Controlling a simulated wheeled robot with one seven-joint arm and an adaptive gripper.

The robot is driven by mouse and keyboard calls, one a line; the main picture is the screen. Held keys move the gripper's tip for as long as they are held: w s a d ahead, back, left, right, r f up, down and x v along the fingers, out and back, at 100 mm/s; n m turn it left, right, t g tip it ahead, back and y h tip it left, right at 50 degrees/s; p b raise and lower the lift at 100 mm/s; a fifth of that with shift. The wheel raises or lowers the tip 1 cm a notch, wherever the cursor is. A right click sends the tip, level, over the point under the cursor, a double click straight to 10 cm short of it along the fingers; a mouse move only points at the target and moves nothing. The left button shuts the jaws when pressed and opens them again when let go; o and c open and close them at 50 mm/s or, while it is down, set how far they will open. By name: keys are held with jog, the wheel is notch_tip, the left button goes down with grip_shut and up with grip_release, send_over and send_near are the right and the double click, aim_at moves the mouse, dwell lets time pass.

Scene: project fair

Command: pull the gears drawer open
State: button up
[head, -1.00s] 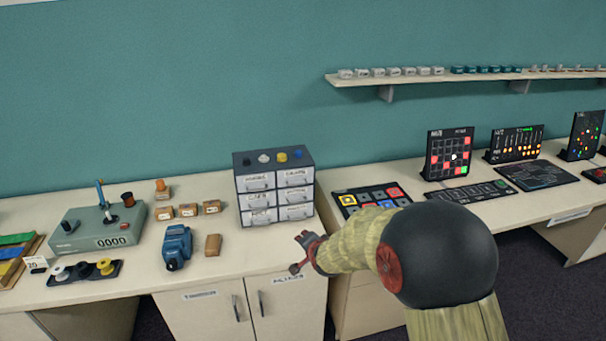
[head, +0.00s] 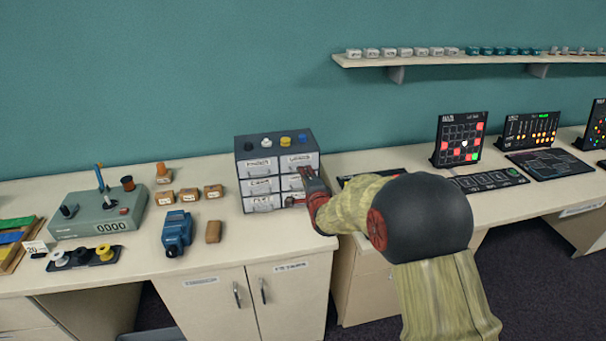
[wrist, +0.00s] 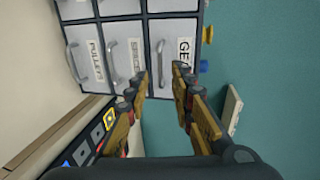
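The grey drawer cabinet (head: 243,178) stands on the counter, with its drawer fronts flush. In the wrist view, which is turned sideways, the gears drawer (wrist: 172,30) has a label reading "GE…", partly hidden by a finger. It is the top right drawer in the head view (head: 291,168). Its curved handle (wrist: 161,60) shows just ahead of my gripper (wrist: 161,80). My gripper is open, with its two fingers apart and nothing between them. I cannot tell whether a finger touches the front. In the head view my gripper (head: 302,190) covers part of the right column.
The spacers drawer (wrist: 118,48) and pulleys drawer (wrist: 84,48) lie below the gears drawer. Small knobs (head: 285,139) sit on the cabinet top. A button panel (wrist: 92,140) lies close to the right. A blue device (head: 177,233) and small boxes stand left; the counter before the cabinet is clear.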

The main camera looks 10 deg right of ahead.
aim_at(288, 163)
jog(key=shift+x, duration=1.85)
jog(key=shift+c, duration=0.2)
grip_shut()
